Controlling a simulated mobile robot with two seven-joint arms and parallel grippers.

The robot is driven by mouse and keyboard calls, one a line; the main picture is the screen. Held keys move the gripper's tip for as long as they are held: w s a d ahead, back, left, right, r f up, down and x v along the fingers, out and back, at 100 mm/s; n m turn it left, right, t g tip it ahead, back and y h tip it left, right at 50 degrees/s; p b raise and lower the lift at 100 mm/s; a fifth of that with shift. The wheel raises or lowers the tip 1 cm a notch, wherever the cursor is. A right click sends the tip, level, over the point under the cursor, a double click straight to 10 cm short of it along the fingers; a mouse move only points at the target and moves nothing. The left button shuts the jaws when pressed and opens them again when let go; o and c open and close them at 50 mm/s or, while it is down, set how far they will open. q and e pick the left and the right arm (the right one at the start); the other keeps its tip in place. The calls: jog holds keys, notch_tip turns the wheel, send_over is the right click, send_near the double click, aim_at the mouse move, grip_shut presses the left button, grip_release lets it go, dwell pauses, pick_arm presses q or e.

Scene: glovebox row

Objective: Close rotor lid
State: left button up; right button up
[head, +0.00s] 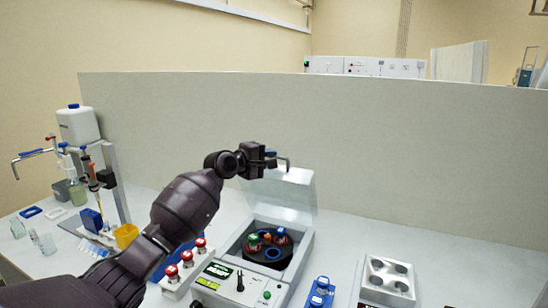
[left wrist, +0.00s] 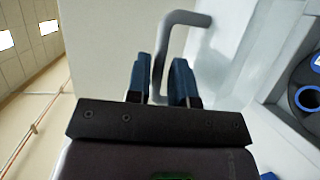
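The centrifuge (head: 240,285) stands on the bench with its lid (head: 285,192) raised at the back. Inside the open bowl is a dark rotor (head: 262,262) holding tubes with coloured caps. The rotor's edge also shows at the right of the left wrist view (left wrist: 304,97). My left gripper (head: 268,160) is up at the lid's grey handle (head: 286,159). In the left wrist view the handle (left wrist: 180,18) runs down between the two blue fingers (left wrist: 162,80), which look closed about it. My right gripper is not in view.
Red-capped bottles in a rack (head: 171,272) stand left of the centrifuge, under my left arm. A blue item (head: 320,290) and a white block with round wells (head: 388,280) are to its right. A grey partition (head: 400,150) rises behind the bench.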

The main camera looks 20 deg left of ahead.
pick_arm(q)
jog(key=shift+x, duration=1.1)
grip_shut()
